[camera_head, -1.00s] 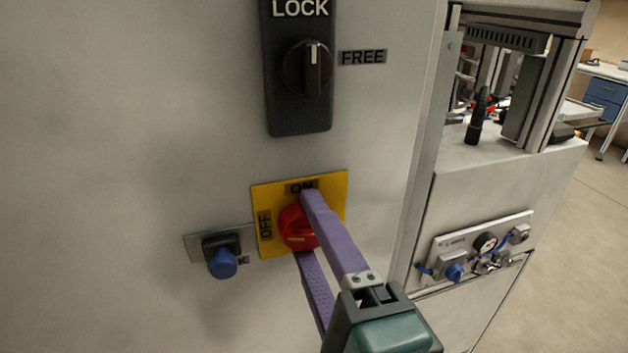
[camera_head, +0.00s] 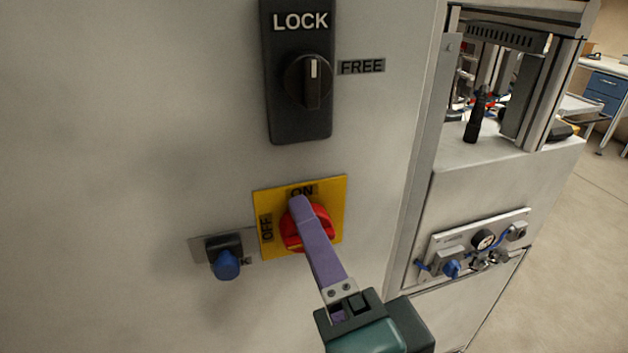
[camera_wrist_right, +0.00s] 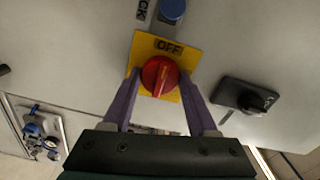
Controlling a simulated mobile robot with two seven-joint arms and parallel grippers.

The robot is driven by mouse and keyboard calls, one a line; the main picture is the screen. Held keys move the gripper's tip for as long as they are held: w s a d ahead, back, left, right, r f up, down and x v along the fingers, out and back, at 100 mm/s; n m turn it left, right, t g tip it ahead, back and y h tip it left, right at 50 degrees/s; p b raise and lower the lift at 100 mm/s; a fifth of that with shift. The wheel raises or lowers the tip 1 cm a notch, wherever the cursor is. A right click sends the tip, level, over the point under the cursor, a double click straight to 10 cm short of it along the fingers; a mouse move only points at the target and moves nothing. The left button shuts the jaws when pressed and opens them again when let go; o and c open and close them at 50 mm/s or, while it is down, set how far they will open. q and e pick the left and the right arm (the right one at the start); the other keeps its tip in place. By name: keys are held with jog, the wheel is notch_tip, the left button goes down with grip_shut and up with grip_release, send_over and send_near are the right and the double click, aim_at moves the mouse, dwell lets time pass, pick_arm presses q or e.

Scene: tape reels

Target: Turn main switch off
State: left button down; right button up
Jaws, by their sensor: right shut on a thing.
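The main switch is a red round knob (camera_head: 318,222) on a yellow plate (camera_head: 334,190) on the grey cabinet wall. The plate reads ON at its top and OFF at its left side. My right gripper (camera_head: 302,212) is shut on the knob. In the head view one purple finger lies across the knob's front and hides part of it; the other finger is hidden. In the right wrist view the red knob (camera_wrist_right: 160,76) sits between the two purple fingers, below the OFF label (camera_wrist_right: 168,46). My left gripper is not in view.
A black LOCK/FREE selector (camera_head: 298,115) sits above the yellow plate. A blue padlock-like part (camera_head: 226,264) is just left of it. To the right stands a machine with a small valve and gauge panel (camera_head: 478,248). The wall to the left is bare.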

jog(key=o, duration=1.4)
jog(key=b+v, duration=0.1)
jog(key=v, duration=0.9)
jog(key=shift+b, duration=0.35)
